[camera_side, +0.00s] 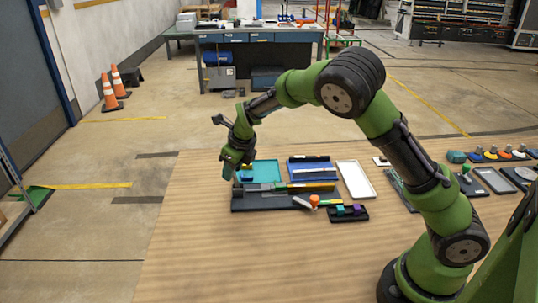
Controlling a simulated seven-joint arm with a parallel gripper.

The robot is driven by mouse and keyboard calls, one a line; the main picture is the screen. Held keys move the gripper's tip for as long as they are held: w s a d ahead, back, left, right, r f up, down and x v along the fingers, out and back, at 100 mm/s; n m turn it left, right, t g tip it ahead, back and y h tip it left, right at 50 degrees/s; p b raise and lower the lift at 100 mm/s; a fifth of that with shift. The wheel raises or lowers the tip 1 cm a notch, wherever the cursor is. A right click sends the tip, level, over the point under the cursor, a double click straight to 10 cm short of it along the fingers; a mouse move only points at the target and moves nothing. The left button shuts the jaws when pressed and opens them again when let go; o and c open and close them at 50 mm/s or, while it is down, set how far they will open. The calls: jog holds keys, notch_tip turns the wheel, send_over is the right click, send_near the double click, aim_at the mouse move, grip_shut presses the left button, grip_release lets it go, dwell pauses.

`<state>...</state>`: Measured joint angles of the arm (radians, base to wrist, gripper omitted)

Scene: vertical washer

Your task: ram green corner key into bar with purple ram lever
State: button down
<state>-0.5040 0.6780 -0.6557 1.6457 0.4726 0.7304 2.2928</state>
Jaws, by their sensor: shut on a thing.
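My gripper (230,169) is at the left end of a dark fixture (265,204), low over it. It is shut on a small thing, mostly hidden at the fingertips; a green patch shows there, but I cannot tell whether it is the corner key. A grey bar (262,187) lies along the fixture. A lever with an orange knob (314,200) and a pale arm stands at the fixture's right end. No purple lever can be made out. A small black tray (348,219) to the right holds a teal-green block (340,210) and a purple block (357,209).
Behind the fixture lie a teal tray (267,166), a blue tray (298,178) with long bars, and a white tray (367,179). Several small coloured items and a grey tray (494,181) stand at the right. The wooden table (215,260) is clear in front.

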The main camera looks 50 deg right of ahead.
jog(key=s+d+t+y, duration=0.2)
jog(key=shift+d+m+t, duration=0.1)
jog(key=shift+m+t, duration=0.2)
jog(key=shift+t, duration=0.1)
jog(key=shift+s+d+f+m+t+y, duration=0.15)
jog(key=shift+s+d+f+t+y, duration=0.2)
jog(key=shift+t+y, duration=0.4)
jog(key=shift+s+d+f+m+t+y, duration=0.15)
jog(key=shift+s+d+t+y, duration=0.2)
jog(key=shift+t+y, duration=0.35)
jog(key=shift+s+d+f, duration=0.1)
jog(key=shift+s+f, duration=0.1)
jog(key=c, duration=0.8)
grip_release()
jog(key=shift+r, duration=0.3)
jog(key=shift+f+v, duration=0.2)
jog(key=shift+v, duration=8.1)
